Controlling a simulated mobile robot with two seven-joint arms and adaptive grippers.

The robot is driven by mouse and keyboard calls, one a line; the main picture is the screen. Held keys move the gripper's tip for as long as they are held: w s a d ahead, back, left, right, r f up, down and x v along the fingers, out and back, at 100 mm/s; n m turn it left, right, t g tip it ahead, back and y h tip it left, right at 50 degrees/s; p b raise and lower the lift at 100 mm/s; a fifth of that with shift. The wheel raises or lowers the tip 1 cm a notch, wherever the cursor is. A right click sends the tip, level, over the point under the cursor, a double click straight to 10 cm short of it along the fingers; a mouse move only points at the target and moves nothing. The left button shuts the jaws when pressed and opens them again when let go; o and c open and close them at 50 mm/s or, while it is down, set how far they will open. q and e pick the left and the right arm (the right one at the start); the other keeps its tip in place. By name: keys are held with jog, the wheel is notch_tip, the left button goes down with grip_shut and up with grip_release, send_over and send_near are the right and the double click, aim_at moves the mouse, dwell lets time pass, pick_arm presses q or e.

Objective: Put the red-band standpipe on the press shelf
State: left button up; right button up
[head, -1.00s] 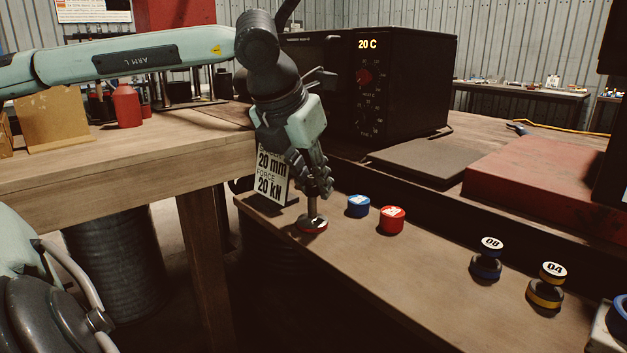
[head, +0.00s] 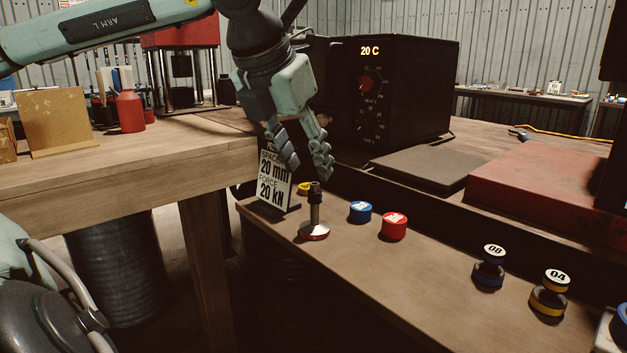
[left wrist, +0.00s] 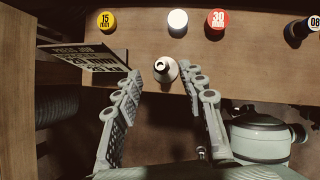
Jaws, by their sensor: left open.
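The red-band standpipe (head: 314,225) stands upright on a narrow wooden shelf (head: 420,275), near its left end beside the job card. It has a dark top, a thin stem and a wide pale foot with a red band. It also shows in the left wrist view (left wrist: 165,70), between and beyond the fingers. My left gripper (head: 307,172) is open and empty just above the standpipe, its fingers clear of it. A red press (head: 180,40) stands at the back left; I cannot tell which surface is the press shelf. My right gripper is out of view.
A job card (head: 273,180) reads 20 mm and 20 kN. A yellow cap (head: 304,188), blue cap (head: 360,212) and red cap (head: 394,226) sit close by. Pieces marked 08 (head: 489,270) and 04 (head: 549,298) stand farther right. A black oven (head: 410,90) is behind.

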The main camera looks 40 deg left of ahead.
pick_arm(q)
jog(key=v, duration=0.5)
jog(key=shift+s+r, duration=0.2)
jog(key=shift+r, duration=0.15)
